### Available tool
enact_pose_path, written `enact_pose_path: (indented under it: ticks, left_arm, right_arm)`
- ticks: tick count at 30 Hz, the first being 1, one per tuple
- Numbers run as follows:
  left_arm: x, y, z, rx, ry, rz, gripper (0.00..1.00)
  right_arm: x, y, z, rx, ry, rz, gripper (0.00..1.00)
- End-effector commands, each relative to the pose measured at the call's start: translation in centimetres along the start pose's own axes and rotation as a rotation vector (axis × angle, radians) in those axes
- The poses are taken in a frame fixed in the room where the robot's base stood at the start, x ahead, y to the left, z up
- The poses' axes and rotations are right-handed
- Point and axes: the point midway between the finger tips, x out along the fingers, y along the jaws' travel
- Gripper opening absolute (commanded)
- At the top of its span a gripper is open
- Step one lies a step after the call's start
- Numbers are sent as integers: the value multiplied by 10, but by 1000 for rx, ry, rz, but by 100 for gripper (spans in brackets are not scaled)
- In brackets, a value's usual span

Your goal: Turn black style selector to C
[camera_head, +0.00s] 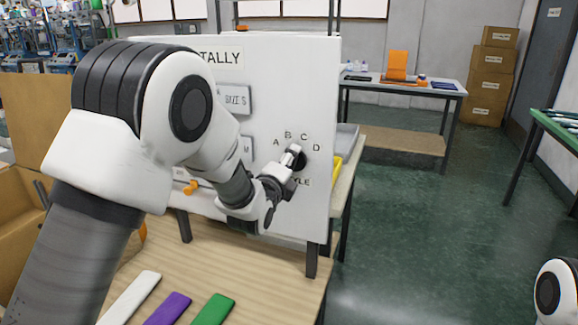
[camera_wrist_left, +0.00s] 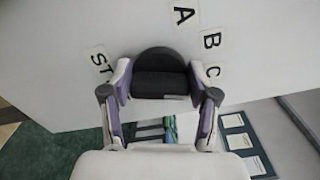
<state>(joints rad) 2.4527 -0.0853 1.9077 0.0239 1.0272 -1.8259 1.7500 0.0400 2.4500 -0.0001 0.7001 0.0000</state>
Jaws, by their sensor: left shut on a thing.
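The black style selector (camera_head: 300,160) is a round knob on the white tally board (camera_head: 285,80), with letters A, B, C and D in an arc above it. My left gripper (camera_head: 291,160) reaches it from the left and partly covers it. In the left wrist view, the selector (camera_wrist_left: 160,72) sits between the two fingers of my left gripper (camera_wrist_left: 160,92), which is shut on it. Letters A, B and C show beside it there. Which letter the selector points to cannot be told. My right gripper is out of view.
Size plates (camera_head: 235,98) are on the board, partly hidden by my left arm. White, purple (camera_head: 168,308) and green (camera_head: 213,310) strips lie on the wooden table (camera_head: 270,270) below. A yellow item (camera_head: 337,172) is behind the board's right edge. Open floor lies to the right.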

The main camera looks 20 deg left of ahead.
Motion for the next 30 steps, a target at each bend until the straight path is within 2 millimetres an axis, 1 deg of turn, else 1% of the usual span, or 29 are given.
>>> enact_pose_path:
  ticks: [12,13,14,15,25,28,30]
  left_arm:
    - [0,1,-1,7,2,3,25]
    - [0,1,-1,7,2,3,70]
    - [0,1,-1,7,2,3,81]
    - [0,1,-1,7,2,3,83]
    - [-2,0,0,6,1,2,83]
    - [-13,0,0,6,1,2,83]
    - [-27,0,0,7,1,3,83]
  right_arm:
    - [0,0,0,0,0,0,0]
    - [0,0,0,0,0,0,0]
    - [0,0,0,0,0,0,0]
    - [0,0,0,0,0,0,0]
    - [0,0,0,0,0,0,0]
    - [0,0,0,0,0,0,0]
    - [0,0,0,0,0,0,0]
